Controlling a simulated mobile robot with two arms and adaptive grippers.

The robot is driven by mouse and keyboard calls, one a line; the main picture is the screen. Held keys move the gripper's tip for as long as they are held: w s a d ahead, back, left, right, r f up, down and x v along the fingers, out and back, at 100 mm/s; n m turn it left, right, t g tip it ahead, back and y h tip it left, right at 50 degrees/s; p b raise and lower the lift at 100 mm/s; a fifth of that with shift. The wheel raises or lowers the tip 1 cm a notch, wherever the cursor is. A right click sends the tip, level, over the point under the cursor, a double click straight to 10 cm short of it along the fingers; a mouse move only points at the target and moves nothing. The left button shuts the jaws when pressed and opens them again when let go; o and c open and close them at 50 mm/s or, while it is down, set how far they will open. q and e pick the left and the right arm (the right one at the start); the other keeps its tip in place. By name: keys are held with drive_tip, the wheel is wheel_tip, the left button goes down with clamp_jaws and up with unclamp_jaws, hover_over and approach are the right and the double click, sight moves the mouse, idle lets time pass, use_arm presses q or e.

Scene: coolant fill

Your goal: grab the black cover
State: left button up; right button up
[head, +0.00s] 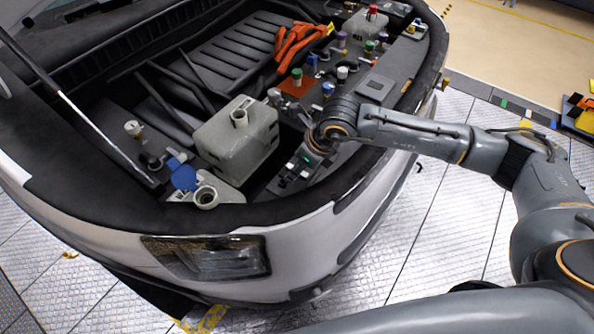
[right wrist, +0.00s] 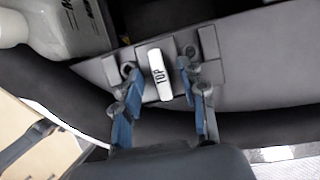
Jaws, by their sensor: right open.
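My right gripper (right wrist: 159,76) is open, with its blue fingers on either side of a white piece marked TOP (right wrist: 161,75). A gap shows between each finger and this piece. The piece lies on a dark grey panel (right wrist: 238,60) with small raised blocks. I cannot tell for sure which part is the black cover. In the head view my right arm reaches in over the front right of the engine bay, and its wrist hides most of the gripper. My left gripper is not in view.
A whitish tank (head: 215,140) stands left of my right wrist. A blue cap (head: 184,178) and an open white filler neck (head: 206,196) are at the front left. Orange gloves (head: 296,42) and several small coloured caps lie behind. A prop rod (head: 75,110) slants at the left.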

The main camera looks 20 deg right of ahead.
clamp_jaws()
idle(0.3)
drive_tip(key=shift+r, duration=0.1)
